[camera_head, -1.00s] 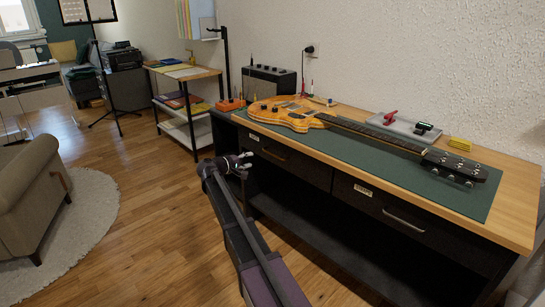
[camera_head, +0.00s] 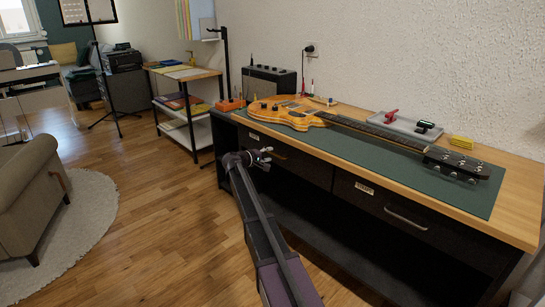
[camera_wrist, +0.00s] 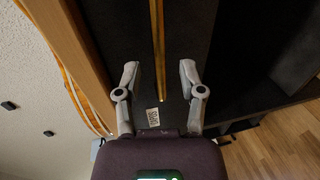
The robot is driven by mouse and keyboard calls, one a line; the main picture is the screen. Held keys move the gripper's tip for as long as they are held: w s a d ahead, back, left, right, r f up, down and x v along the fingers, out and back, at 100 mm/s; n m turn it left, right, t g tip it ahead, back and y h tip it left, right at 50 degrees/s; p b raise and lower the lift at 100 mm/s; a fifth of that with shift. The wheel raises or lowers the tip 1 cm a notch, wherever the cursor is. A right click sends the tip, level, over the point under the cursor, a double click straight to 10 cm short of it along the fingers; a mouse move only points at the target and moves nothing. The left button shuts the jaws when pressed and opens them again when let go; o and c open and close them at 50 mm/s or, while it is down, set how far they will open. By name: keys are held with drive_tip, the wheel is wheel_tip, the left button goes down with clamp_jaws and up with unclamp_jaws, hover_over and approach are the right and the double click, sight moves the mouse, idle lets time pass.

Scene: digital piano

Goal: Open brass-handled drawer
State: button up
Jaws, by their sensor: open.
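The drawer with the brass handle is the left one in the workbench, with a dark front (camera_head: 312,168), and looks closed. Its long brass bar handle (camera_wrist: 158,45) shows clearly in the wrist view; in the head view my gripper mostly hides it. A small white label (camera_wrist: 153,117) sits on the drawer front near one end of the bar. My gripper (camera_head: 265,157) is in front of this drawer, open and empty. In the wrist view its two fingers (camera_wrist: 158,70) stand either side of the bar's line; I cannot tell the remaining gap to it.
A second drawer with a silver handle (camera_head: 405,219) is at the right. The wooden benchtop (camera_head: 515,205) overhangs the drawers and carries a guitar (camera_head: 290,113) on a green mat. Below is an open dark shelf.

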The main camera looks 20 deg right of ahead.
drive_tip(key=shift+x, duration=1.4)
clamp_jaws()
